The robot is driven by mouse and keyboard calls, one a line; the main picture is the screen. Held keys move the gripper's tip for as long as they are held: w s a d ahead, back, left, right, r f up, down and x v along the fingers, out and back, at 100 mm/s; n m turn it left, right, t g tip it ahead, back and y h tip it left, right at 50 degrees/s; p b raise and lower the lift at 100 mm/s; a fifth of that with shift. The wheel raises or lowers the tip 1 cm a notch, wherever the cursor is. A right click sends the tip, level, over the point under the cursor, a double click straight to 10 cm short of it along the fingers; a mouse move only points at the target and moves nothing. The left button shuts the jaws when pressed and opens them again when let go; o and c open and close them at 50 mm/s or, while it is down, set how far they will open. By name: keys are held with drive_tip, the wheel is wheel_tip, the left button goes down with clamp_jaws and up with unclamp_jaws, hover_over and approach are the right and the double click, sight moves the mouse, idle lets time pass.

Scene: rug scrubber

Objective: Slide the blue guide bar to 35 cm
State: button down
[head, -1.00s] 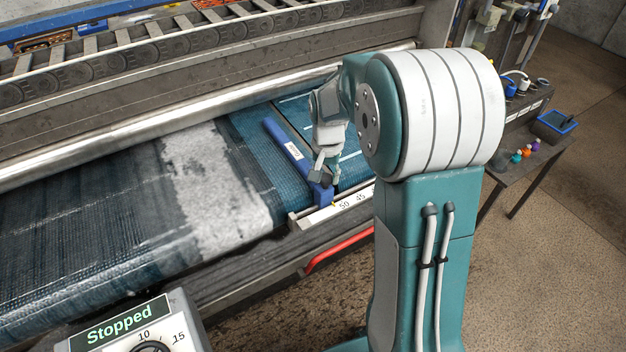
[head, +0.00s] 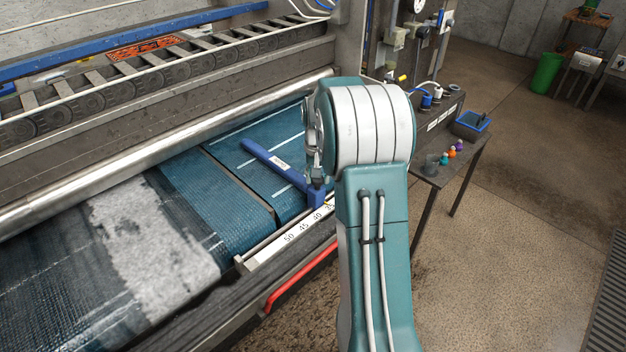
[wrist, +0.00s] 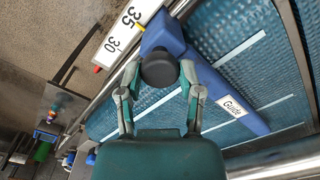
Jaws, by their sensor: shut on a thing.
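The blue guide bar (head: 268,162) lies across the teal conveyor mesh, its near end at the numbered white scale (head: 291,237). In the wrist view the guide bar (wrist: 212,82) carries a white "Guide" label and has a round black knob (wrist: 159,68) on its near end. My gripper (wrist: 160,80) has its two fingers around the knob and is shut on it. In the head view my gripper (head: 315,172) is partly hidden by my arm. A yellow pointer on the bar sits near the 35 label on the scale (wrist: 122,30); the exact reading is unclear.
A long steel roller (head: 150,150) runs behind the belt. A grey, foamy rug strip (head: 150,232) lies at left. A red rail (head: 300,275) runs below the scale. A side table (head: 455,165) with small coloured bottles stands at right. Floor at right is open.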

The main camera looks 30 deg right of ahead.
drive_tip(key=shift+c, duration=1.3)
unclamp_jaws()
wheel_tip(320, 180, up, 12)
drive_tip(key=shift+w+f, duration=0.1)
